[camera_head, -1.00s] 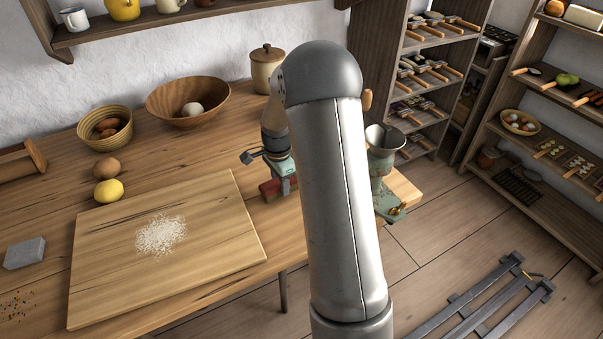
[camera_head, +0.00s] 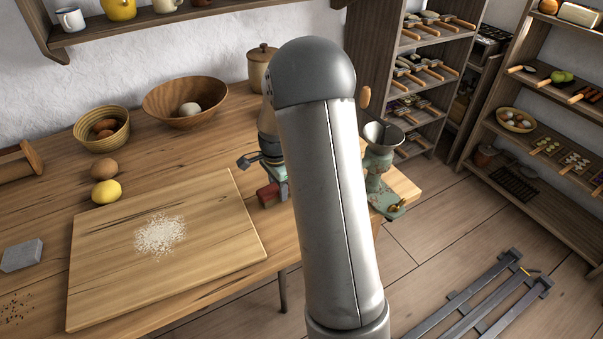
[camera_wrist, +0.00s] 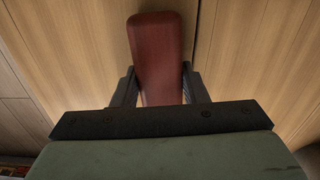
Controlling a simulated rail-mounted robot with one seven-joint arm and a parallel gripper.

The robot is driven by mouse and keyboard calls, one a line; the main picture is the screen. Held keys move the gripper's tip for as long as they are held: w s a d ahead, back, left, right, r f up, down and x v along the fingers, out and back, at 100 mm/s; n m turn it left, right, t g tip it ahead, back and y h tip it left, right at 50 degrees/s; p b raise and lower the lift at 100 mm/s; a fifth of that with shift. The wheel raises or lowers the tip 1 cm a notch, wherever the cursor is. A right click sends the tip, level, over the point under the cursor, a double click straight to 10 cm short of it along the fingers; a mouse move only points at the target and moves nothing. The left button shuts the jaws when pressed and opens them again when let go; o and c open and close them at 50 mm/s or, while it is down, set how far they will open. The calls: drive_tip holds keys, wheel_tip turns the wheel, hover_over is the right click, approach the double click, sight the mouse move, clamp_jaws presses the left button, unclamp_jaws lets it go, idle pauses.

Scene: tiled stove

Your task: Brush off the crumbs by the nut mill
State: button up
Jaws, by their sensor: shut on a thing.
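The nut mill (camera_head: 377,178), green with a grey metal hopper, stands at the table's right end, partly behind my arm. My gripper (camera_head: 274,176) is left of the mill, beyond the cutting board's right edge, and mostly hidden by my arm. It is shut on a dark red block-like thing (camera_head: 268,196), perhaps a brush; no bristles show. The wrist view shows this red thing (camera_wrist: 157,50) between my two dark fingers, above the wood. I see no crumbs by the mill; my arm covers part of that area.
A cutting board (camera_head: 100,285) carries a pale grainy heap (camera_head: 160,234). Dark specks (camera_head: 15,308) lie at the far left near a grey block (camera_head: 21,255). A lemon (camera_head: 106,191), bowls (camera_head: 187,102) and a lidded jar (camera_head: 260,68) stand farther back.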

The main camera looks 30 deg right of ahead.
drive_tip(key=shift+s+a+b, duration=0.15)
drive_tip(key=shift+s+b, duration=0.25)
drive_tip(key=shift+s, duration=2.35)
drive_tip(key=shift+s+r+p, duration=0.15)
drive_tip(key=shift+r+p, duration=0.1)
drive_tip(key=shift+p, duration=0.1)
wheel_tip(320, 180, up, 8)
drive_tip(key=p, duration=0.4)
drive_tip(key=shift+p, duration=0.4)
